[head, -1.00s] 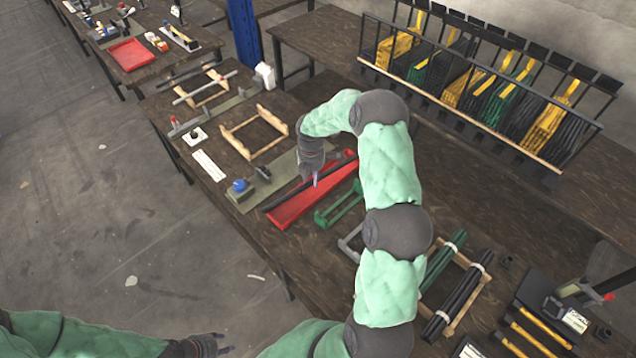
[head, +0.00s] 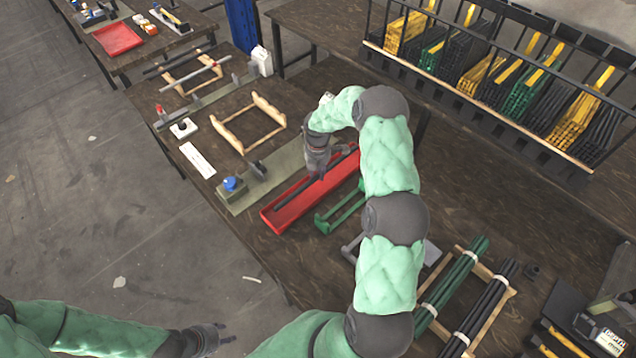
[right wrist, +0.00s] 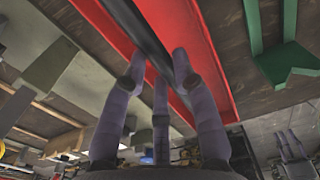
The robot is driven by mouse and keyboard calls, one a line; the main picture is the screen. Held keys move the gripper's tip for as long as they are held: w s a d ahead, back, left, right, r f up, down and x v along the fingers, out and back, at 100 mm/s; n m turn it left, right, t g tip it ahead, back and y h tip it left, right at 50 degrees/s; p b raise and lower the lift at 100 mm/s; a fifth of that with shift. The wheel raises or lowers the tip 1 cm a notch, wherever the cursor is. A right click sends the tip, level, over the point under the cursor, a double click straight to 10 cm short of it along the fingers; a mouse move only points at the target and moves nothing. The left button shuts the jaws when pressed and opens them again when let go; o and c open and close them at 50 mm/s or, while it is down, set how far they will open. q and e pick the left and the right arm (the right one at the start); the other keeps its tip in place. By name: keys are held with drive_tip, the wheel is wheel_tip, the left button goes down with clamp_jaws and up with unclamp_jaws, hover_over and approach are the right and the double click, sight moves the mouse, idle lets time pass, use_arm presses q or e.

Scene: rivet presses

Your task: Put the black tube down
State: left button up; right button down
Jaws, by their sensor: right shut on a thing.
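The black tube (head: 296,194) is long and thin. In the head view it lies lengthwise over the inside of the red tray (head: 270,219); I cannot tell whether it touches the tray floor. My right gripper (head: 319,176) is shut on the tube near its middle. In the right wrist view the fingers (right wrist: 162,75) sit around the tube (right wrist: 146,35), with the red tray (right wrist: 205,60) beneath. My left gripper (head: 224,334) is empty and open at the lower left, away from the table.
A green rack (head: 340,210) stands right of the tray. A grey-green mat with a blue-topped fixture (head: 232,185) lies left. A wooden frame (head: 250,125) stands behind. Bundled green tubes (head: 452,282) and black tubes (head: 480,305) lie at the right.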

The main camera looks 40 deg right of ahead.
sight(318, 186)
wheel_tip(318, 186, down, 2)
drive_tip(key=shift+w+d+f, duration=0.1)
drive_tip(key=shift+d+f, duration=0.05)
wheel_tip(318, 186, down, 3)
drive_tip(key=shift+r+b, duration=0.1)
drive_tip(key=shift+b, duration=0.25)
drive_tip(key=shift+f, duration=0.35)
drive_tip(key=shift+f, duration=0.1)
drive_tip(key=c, duration=1)
unclamp_jaws()
